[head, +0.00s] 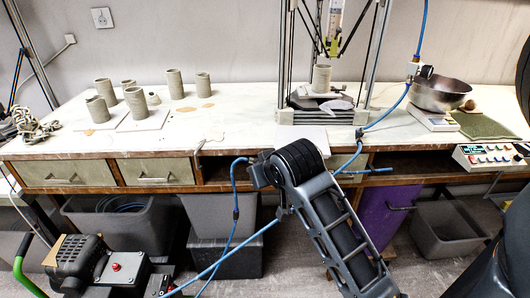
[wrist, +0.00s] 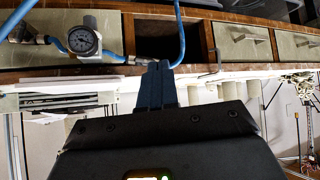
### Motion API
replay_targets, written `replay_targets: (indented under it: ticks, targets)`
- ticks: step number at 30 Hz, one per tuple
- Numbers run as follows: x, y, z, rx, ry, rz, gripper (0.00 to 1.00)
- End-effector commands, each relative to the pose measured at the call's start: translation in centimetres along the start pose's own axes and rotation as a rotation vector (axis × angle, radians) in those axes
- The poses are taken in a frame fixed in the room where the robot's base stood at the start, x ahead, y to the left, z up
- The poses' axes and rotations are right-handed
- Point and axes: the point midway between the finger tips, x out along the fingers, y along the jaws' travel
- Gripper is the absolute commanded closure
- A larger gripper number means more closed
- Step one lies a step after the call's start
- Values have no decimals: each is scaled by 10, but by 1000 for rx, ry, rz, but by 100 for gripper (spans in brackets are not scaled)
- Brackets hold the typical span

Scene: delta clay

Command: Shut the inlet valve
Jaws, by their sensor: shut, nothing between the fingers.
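In the wrist view, my gripper (wrist: 160,68) is shut and empty, its dark fingers together at the bench front edge. A blue air line (wrist: 180,35) runs behind the fingertips. Silver fittings (wrist: 145,61) show just left of the tips; I cannot tell whether the fingers touch them. A round pressure gauge (wrist: 84,41) sits further left on the same line. I cannot make out the inlet valve's handle or its position for certain. In the head view, my arm hides the gripper and the gauge, but the blue line (head: 352,160) shows beside the arm.
The wrist view appears upside down. The bench (head: 235,115) carries several clay cylinders (head: 136,103) at the left and a clay printer (head: 322,85) in the middle. A grey hook (wrist: 210,68) stands out near the fingers. A grey bin (head: 115,222) and a compressor (head: 85,262) stand below.

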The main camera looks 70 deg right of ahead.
Motion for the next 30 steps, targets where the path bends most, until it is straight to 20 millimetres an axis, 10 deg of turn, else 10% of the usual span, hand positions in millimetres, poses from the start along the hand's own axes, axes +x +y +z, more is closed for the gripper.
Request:
replay_targets:
  ticks: [12, 20, 30]
  targets:
    - [-31, 50, -94, 370, -222, 80, 100]
    - [-36, 56, -102, 431, -272, 78, 100]
    - [15, 57, -86, 429, -276, 79, 100]
